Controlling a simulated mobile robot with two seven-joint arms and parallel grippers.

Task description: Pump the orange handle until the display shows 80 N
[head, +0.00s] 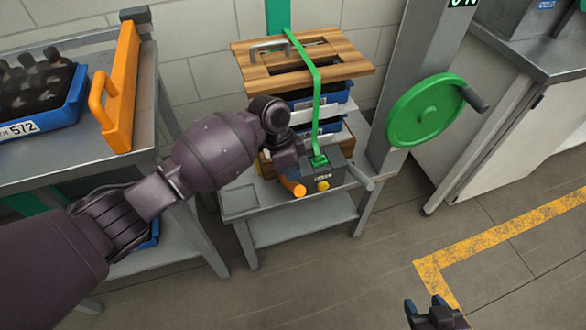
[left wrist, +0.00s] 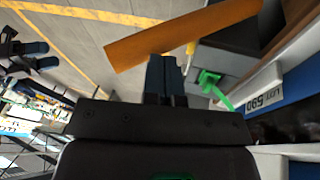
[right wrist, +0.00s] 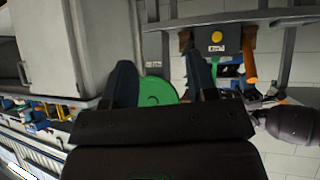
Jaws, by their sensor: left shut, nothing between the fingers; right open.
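The orange handle (head: 293,186) sticks out at the front left of a dark grey strapping tool (head: 338,172) with a yellow button. In the left wrist view the handle (left wrist: 180,36) is a long orange bar. My left gripper (left wrist: 163,62) is shut and empty, its tips at the bar's edge; I cannot tell whether they touch. In the head view my left wrist hides those fingers and part of the handle. A display (head: 463,2) on the grey column shows green characters, cut by the top edge, perhaps "0 N". My right gripper (head: 435,310) is open and empty, far from the tool.
A green strap (head: 317,100) runs around a wooden board (head: 345,50) and blue crates on a small grey table (head: 245,208). A green handwheel (head: 420,112) is right of it. A left bench (head: 60,160) holds a blue crate. The floor at the right is clear.

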